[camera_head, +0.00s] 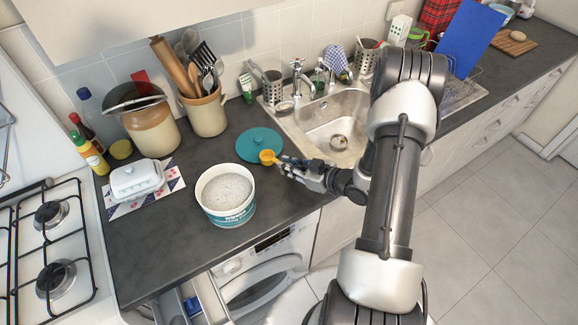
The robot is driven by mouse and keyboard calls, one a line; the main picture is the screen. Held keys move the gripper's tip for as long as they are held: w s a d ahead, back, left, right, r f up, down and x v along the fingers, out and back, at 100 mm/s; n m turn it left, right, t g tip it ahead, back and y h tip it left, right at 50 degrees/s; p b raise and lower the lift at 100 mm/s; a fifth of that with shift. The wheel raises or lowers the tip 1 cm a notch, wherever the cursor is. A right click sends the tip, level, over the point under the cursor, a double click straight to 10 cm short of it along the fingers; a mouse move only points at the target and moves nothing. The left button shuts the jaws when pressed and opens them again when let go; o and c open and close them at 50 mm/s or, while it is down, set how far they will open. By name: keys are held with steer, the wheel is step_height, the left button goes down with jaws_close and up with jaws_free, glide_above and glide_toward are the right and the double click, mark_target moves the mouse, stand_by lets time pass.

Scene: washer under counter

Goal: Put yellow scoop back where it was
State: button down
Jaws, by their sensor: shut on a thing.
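The yellow scoop (267,157) is small and sits at the tips of my gripper (283,161), which is shut on it. The scoop shows over the near right part of a teal round lid (257,143). I cannot tell whether it touches the lid. The lid lies flat on the dark counter. An open white tub (226,214) with a teal label stands in front of the lid, nearly full of whitish powder (226,191). My gripper is to the right of the tub and above the counter.
The sink (335,125) is behind my gripper. A utensil crock (205,112), a large jar (148,123) and a white butter dish (137,179) stand to the left. Below the counter, the washer (262,275) has its detergent drawer (208,298) pulled out.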

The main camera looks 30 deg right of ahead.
steer(key=shift+f+b, duration=0.4)
steer(key=shift+f, duration=0.2)
steer(key=c, duration=1.6)
jaws_free()
steer(key=shift+r, duration=0.1)
steer(key=shift+c, duration=0.2)
